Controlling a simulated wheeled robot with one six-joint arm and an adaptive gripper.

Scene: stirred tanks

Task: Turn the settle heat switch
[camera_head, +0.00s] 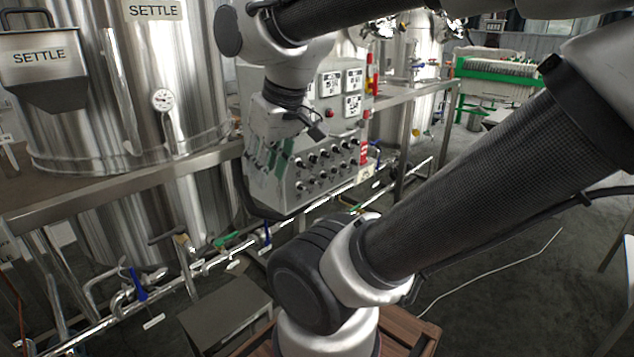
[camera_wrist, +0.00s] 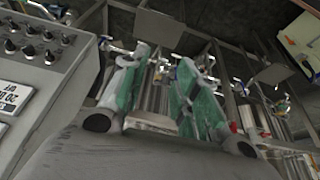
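The grey control panel (camera_head: 341,140) stands beside the settle tank and carries rows of black knob switches (camera_head: 322,168). Their labels are too small to read, so I cannot tell which is the settle heat switch. My gripper (camera_head: 268,165) points down in front of the panel's left part and hides some of it. In the wrist view my gripper (camera_wrist: 163,80) shows two green-padded fingers apart, with nothing between them. Several panel knobs (camera_wrist: 28,45) show at the left of that view, off to the side of the fingers. I see no contact with a knob.
The steel settle tank (camera_head: 135,110) stands at the left, with a steel rail (camera_head: 120,187) in front. Pipes with blue and green valve handles (camera_head: 233,240) run low below the panel. A green-framed machine (camera_head: 497,72) stands at the back right.

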